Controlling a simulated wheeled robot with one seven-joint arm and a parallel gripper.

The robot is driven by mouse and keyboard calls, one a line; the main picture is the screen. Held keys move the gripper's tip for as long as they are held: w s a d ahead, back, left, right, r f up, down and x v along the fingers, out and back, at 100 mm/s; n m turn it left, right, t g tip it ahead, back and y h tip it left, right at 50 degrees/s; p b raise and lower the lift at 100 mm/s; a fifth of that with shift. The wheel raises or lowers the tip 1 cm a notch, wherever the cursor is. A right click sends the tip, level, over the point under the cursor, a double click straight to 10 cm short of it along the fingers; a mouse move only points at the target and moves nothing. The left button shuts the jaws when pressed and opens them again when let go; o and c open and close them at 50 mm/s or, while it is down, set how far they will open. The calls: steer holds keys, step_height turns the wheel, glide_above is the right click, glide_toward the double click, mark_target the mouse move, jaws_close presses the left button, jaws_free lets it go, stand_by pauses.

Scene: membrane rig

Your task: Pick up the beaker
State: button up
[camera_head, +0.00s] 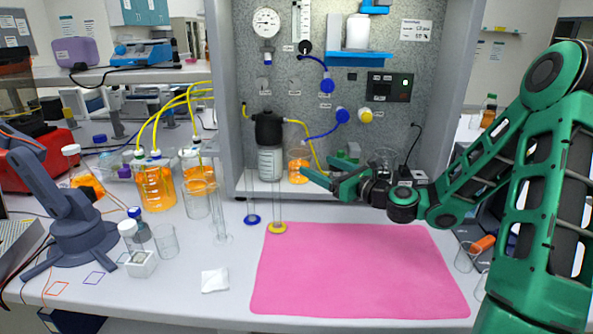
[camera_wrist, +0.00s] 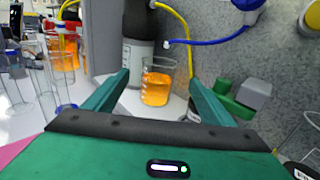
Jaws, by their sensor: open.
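A small glass beaker (camera_head: 298,165) with orange liquid stands upright on the white floor of the grey rig, right of the dark-capped bottle (camera_head: 268,148). In the wrist view the beaker (camera_wrist: 157,88) stands straight ahead, seen between my two green fingers, with the bottle (camera_wrist: 138,50) just behind it on the left. My gripper (camera_head: 318,167) is open and empty, reaching into the rig from the right. Its fingertips are close to the beaker; I cannot tell whether they reach around it. In the head view a finger partly covers the beaker's lower right edge.
Yellow and blue tubes hang behind the beaker. A green and grey fitting (camera_wrist: 242,98) sits right of my fingers. Two glass cylinders with a blue base (camera_head: 252,219) and a yellow base (camera_head: 277,228) stand in front. A pink mat (camera_head: 360,270) lies clear on the bench.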

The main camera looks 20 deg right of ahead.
mark_target(307, 160)
steer(key=shift+x, duration=4)
steer(key=c, duration=1.4)
steer(key=shift+o, duration=0.2)
